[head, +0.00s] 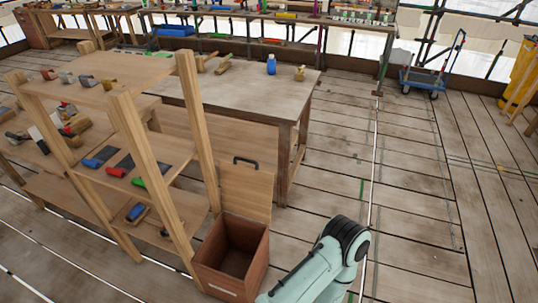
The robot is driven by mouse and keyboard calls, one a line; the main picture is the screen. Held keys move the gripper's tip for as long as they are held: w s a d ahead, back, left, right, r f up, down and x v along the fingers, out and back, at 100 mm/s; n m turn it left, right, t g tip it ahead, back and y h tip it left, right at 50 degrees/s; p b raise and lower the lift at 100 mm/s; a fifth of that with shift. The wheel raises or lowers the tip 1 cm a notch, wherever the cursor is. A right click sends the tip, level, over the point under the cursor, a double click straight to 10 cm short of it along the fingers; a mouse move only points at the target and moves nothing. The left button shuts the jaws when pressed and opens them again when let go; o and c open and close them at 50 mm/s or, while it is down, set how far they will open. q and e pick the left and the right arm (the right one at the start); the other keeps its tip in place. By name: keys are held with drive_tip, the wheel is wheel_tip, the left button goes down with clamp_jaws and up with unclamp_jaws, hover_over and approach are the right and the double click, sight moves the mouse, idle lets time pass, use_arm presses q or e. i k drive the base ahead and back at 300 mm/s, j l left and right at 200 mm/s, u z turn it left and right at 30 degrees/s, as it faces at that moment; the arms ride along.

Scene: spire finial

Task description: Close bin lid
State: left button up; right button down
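The wooden bin (228,262) stands on the plank floor at the lower middle of the head view, beside the open shelf unit. Its lid (246,190) is up, standing near vertical at the bin's back edge, with a dark handle (246,160) at its top. The bin's dark interior shows, and no contents can be made out. A pale green arm of mine with a black joint reaches in from the bottom edge, just right of the bin. Its gripper is not in view, and no other gripper shows.
The shelf unit (145,145) with several tools stands left of the bin. A wooden workbench (250,85) stands behind it, holding a blue bottle (271,64). A blue hand cart (422,80) stands at the far right. The floor on the right is mostly clear.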

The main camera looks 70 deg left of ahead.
sight(247, 191)
drive_tip(key=i+j+u, duration=0.15)
drive_tip(key=i+u, duration=0.2)
drive_tip(key=u, duration=0.15)
drive_tip(key=i+u, duration=0.3)
drive_tip(key=u, duration=0.15)
drive_tip(key=i+l+u, duration=0.1)
drive_tip(key=i+u, duration=0.25)
drive_tip(key=u, duration=0.15)
